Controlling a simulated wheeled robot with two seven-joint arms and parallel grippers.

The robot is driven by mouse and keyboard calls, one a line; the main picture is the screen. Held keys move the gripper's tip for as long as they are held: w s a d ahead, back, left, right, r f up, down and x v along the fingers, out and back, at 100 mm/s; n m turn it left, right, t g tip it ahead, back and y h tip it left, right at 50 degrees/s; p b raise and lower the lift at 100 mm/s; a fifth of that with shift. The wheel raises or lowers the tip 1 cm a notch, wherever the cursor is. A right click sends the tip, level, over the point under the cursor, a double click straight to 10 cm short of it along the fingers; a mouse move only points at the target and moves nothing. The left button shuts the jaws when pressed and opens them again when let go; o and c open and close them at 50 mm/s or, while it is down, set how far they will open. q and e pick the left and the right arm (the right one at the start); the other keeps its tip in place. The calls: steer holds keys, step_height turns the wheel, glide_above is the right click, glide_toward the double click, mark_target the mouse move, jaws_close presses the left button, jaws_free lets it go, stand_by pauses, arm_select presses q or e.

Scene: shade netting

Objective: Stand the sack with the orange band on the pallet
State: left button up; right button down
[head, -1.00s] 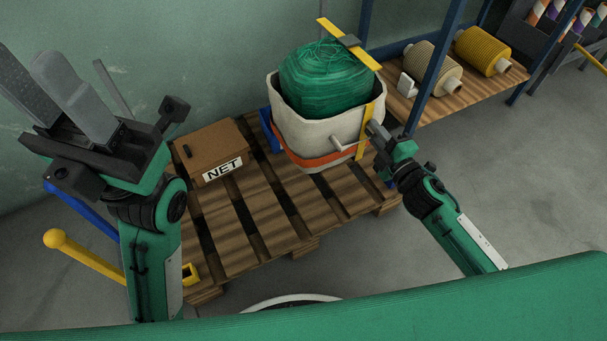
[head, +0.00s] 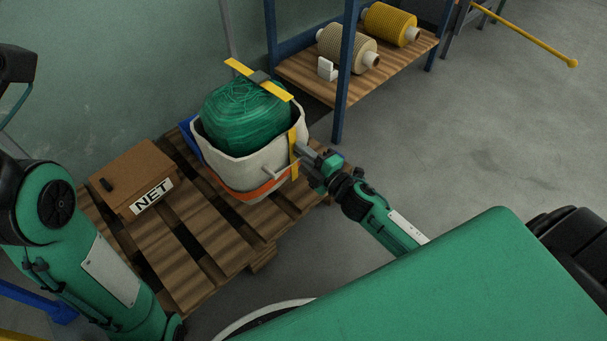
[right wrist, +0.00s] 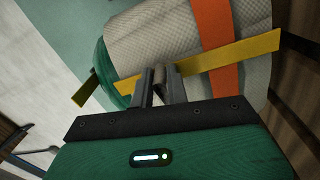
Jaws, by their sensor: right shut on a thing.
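The sack (head: 226,163), pale and woven with an orange band (head: 247,193) low around it, is at the pallet's back right. It looks upright, leaning little if at all; its base contact is partly hidden. A green net bundle (head: 243,117) fills its top, and a yellow strap (head: 293,157) runs down its side. My right gripper (head: 304,151) is at the strap on the sack's right side. In the right wrist view its fingers (right wrist: 157,82) are shut at the strap (right wrist: 210,62) against the sack (right wrist: 160,40). My left arm shows at left, its fingertips out of frame.
The wooden pallet (head: 160,252) has bare slats in front. A brown box marked NET (head: 135,178) sits on its left. A blue-framed shelf (head: 310,72) with a beige spool (head: 347,48) and a yellow spool (head: 391,24) stands behind.

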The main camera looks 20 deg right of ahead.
steer(key=shift+f+b, duration=0.35)
steer(key=shift+f, duration=0.35)
step_height(320, 180, down, 4)
steer(key=b, duration=0.2)
steer(key=shift+f+b, duration=0.15)
steer(key=shift+b, duration=0.25)
steer(key=c, duration=1.4)
jaws_free()
steer(key=shift+f, duration=0.15)
steer(key=shift+o, duration=0.2)
steer(key=shift+s, duration=0.1)
steer(key=p+v, duration=0.4)
steer(key=v, duration=0.7)
steer(key=shift+s+d, duration=0.2)
steer(key=shift+s, duration=0.2)
